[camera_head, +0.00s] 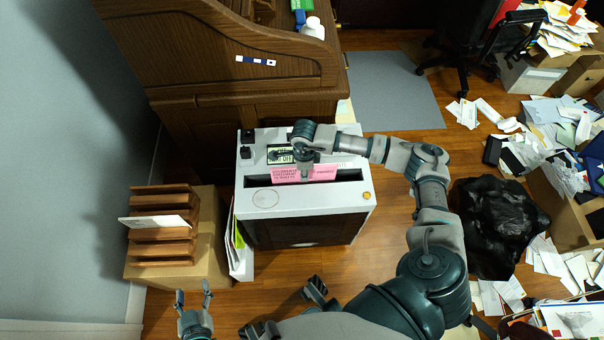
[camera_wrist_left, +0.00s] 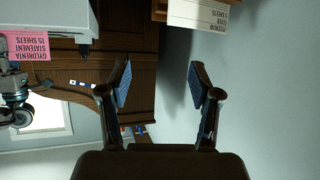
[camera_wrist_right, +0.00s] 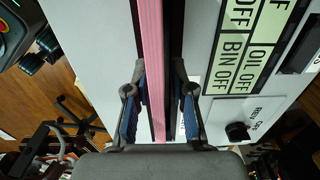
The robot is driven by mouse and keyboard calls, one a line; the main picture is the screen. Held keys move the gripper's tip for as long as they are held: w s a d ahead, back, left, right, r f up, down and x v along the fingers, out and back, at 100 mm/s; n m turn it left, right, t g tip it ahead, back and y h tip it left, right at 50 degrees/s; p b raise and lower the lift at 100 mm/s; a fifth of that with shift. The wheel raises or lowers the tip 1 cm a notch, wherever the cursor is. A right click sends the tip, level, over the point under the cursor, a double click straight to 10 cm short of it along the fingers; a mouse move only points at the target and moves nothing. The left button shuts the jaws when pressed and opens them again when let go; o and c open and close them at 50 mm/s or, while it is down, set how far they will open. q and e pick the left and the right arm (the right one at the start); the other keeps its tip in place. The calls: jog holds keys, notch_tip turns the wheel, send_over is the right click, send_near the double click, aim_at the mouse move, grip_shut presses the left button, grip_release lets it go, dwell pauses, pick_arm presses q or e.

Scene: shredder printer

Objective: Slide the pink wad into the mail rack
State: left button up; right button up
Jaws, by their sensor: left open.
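The pink wad (camera_head: 305,173) stands upright in the long dark slot on top of the grey shredder (camera_head: 300,205). It shows as a pink strip in the right wrist view (camera_wrist_right: 152,45) and at the left edge of the left wrist view (camera_wrist_left: 28,47). My right gripper (camera_head: 305,175) is over it, fingers apart on either side, with a dark gap beside the right-hand finger (camera_wrist_right: 160,80). The wooden mail rack (camera_head: 160,250) stands at the left with a white wad (camera_head: 155,222) across one shelf. My left gripper (camera_head: 194,296) is open and empty in front of the rack.
The rack stands on a cardboard box (camera_head: 205,265). Papers in a white holder (camera_head: 240,255) stand between box and shredder. A wooden desk (camera_head: 215,70) is behind. A black bag (camera_head: 495,225) and scattered papers lie at the right. Some floor shows in front.

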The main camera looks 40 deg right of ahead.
jog(key=shift+f, duration=1)
pick_arm(q)
jog(key=shift+w+d+r+t, duration=0.2)
jog(key=shift+w+r+t, duration=0.2)
jog(key=shift+r+t, duration=0.15)
pick_arm(e)
grip_shut()
pick_arm(q)
jog(key=shift+w, duration=0.1)
jog(key=shift+r, duration=0.1)
pick_arm(e)
jog(key=shift+r, duration=0.1)
pick_arm(q)
jog(key=shift+r+p, duration=0.5)
jog(key=shift+r, duration=0.35)
pick_arm(e)
jog(key=shift+r, duration=0.95)
